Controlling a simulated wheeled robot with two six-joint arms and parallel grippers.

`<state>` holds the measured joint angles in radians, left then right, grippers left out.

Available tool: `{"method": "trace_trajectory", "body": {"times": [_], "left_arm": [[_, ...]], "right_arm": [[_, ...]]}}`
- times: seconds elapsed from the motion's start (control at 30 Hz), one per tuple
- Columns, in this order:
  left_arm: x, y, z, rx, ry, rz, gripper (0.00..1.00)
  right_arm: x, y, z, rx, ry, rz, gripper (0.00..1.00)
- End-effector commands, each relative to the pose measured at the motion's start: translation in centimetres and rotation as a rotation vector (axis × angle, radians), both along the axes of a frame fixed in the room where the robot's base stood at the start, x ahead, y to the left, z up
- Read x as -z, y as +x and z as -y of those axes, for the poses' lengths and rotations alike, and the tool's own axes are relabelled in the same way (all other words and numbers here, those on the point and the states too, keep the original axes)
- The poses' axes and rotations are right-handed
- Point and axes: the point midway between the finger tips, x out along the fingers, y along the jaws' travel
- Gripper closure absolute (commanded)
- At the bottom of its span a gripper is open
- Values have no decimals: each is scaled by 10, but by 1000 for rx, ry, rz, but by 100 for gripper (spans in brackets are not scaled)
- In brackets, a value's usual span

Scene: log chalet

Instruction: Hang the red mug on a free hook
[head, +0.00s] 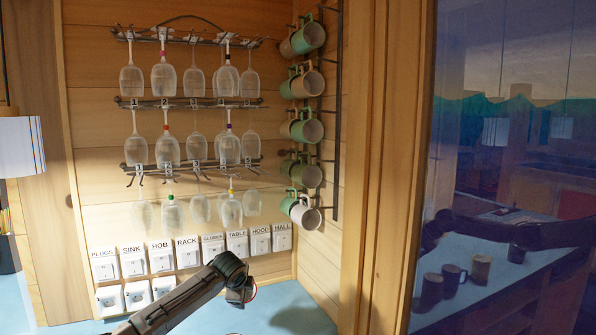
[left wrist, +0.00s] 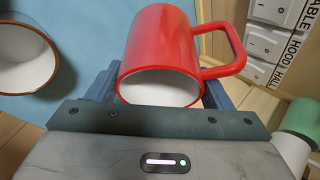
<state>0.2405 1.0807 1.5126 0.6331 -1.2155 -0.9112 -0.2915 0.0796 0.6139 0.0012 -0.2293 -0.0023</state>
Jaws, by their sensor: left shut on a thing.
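The red mug (left wrist: 158,38) is between the blue-grey fingers of my left gripper (left wrist: 160,82) in the left wrist view. Its white inside faces the camera and its handle points right. In the head view only a thin red curve shows beside the end of my left arm; the arm hides the rest. On the wall, several mugs, green and pale, hang in a column on a dark mug rack (head: 338,120). The lowest pale mug (head: 308,213) hangs near the switches. I cannot make out which hooks are free. My right gripper is not in view.
Wine glasses (head: 131,80) hang from racks on the back wall above a row of labelled switches (head: 187,252). A window (head: 510,120) is at the right. Another mug (left wrist: 28,58) with a brown rim stands on the blue surface in the left wrist view.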

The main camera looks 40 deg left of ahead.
Motion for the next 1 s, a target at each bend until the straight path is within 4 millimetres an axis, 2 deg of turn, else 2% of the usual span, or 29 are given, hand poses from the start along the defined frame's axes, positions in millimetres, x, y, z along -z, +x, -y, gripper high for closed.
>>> {"method": "trace_trajectory", "body": {"times": [0.03,0.1,0.3,0.57,1.0], "left_arm": [[-13,-11,-9,-10,35,1,58],[-28,-22,-15,-38,63,10,58],[-52,-42,-21,-111,104,23,58],[-65,-54,-24,-160,125,28,58],[-80,-60,-20,-224,139,38,58]], "right_arm": [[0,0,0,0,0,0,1],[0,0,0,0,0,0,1],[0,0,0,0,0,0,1],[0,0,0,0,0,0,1],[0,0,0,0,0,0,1]]}}
